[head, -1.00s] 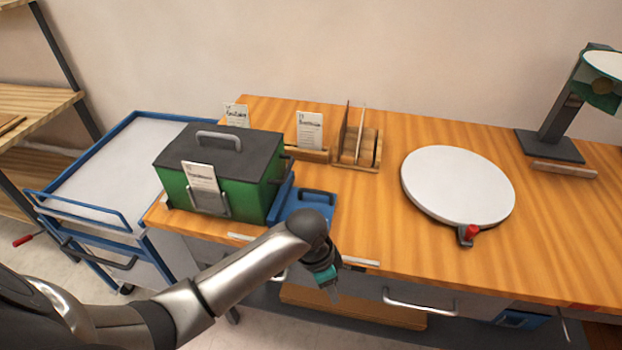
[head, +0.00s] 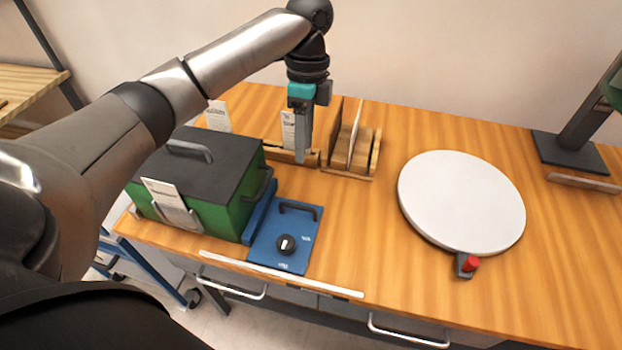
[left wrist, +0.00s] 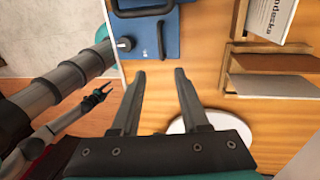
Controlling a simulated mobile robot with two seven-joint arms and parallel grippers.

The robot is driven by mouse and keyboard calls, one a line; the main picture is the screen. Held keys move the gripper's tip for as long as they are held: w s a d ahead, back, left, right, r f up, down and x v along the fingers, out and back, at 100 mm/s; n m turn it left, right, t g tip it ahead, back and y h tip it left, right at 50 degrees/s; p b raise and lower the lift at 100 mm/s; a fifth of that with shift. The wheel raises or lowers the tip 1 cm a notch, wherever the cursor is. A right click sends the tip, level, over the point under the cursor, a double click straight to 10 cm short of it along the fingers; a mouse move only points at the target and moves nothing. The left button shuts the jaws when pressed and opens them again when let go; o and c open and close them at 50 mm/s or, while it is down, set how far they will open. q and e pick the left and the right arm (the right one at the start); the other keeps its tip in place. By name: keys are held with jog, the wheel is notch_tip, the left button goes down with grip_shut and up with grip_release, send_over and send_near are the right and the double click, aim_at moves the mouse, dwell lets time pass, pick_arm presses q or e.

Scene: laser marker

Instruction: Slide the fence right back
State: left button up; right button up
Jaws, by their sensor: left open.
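A low pale bar (head: 583,183), which looks like the fence, lies along the front of the dark stand base (head: 570,152) at the far right. A dark post rises from this base, and its green head is partly cut off by the frame edge. My left gripper (head: 303,160) points down, far left of this bar, by the wooden strip (head: 275,152) behind the blue unit. In the left wrist view my left gripper (left wrist: 160,74) has its two fingers spread, with nothing between them.
A green box (head: 225,208) with a dark lid stands left, next to a blue unit (head: 268,249) with a knob. A wooden rack (head: 347,170) holds upright boards. A round white disc (head: 460,200) with a red knob stands between rack and stand.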

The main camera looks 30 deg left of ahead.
pick_arm(q)
send_near(299, 205)
jog(key=f+b, duration=0.1)
jog(key=f, duration=0.2)
jog(key=s+f+b, duration=0.1)
jog(key=f, duration=0.2)
jog(key=shift+s+d+f, duration=0.1)
jog(key=shift+s+f, duration=0.15)
jog(key=shift+f, duration=0.55)
pick_arm(e)
jog(key=shift+s+f, duration=0.2)
jog(key=shift+f, duration=0.35)
jog(key=shift+s+f, duration=0.15)
jog(key=shift+f, duration=0.35)
pick_arm(q)
jog(key=shift+c, duration=0.2)
grip_shut()
